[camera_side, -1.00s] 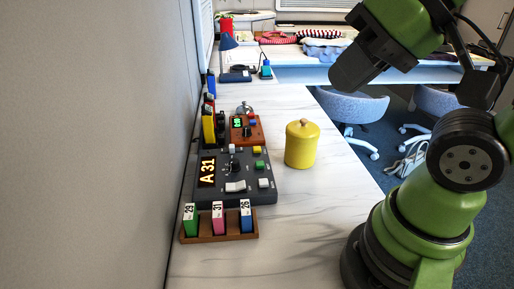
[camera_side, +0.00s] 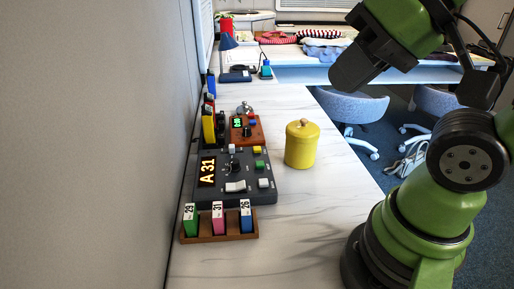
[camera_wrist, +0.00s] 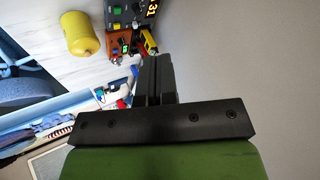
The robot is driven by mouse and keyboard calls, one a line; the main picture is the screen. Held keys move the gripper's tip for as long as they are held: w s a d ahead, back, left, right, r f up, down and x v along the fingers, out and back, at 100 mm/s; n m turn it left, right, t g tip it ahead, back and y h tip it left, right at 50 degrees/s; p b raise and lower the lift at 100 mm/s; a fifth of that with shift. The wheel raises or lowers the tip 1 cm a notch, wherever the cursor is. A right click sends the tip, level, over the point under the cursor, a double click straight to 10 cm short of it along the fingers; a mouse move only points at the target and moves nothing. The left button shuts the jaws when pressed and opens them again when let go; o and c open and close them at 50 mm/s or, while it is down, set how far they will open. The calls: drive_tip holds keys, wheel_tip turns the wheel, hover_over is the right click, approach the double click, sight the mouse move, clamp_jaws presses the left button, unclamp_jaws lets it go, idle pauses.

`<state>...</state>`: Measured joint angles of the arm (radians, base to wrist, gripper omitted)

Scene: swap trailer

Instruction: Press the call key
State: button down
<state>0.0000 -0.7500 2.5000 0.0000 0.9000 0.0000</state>
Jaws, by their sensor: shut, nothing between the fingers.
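A dark grey console (camera_side: 207,195) lies on the marble-patterned counter at the left in the side view. It has a lit display reading "A 31" (camera_side: 207,172), a dark knob, a wide white rocker key (camera_side: 236,186), and small green, yellow and white keys. I cannot tell by label which one is the call key. Part of the console shows at the top of the wrist view (camera_wrist: 117,12). My gripper (camera_wrist: 152,62) is shut and empty in the wrist view. In the side view its dark body is high at the upper right, well away from the console, its fingertips not clear.
A yellow lidded canister (camera_side: 301,146) stands right of the console. A wooden rack (camera_side: 219,235) with numbered green, pink and blue tags sits in front. A smaller wooden box with a green display (camera_side: 246,132) stands behind.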

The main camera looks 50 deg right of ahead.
drive_tip(key=m+t+h, duration=0.2)
drive_tip(key=m+h, duration=0.2)
drive_tip(key=m, duration=0.3)
hover_over(259, 148)
wheel_tip(259, 148, down, 15)
drive_tip(key=shift+d+f+y, duration=0.1)
drive_tip(key=shift+f+y, duration=0.2)
drive_tip(key=shift+f, duration=0.1)
drive_tip(key=shift+f, duration=0.1)
drive_tip(key=shift+f, duration=4.3)
drive_tip(key=shift+f, duration=0.4)
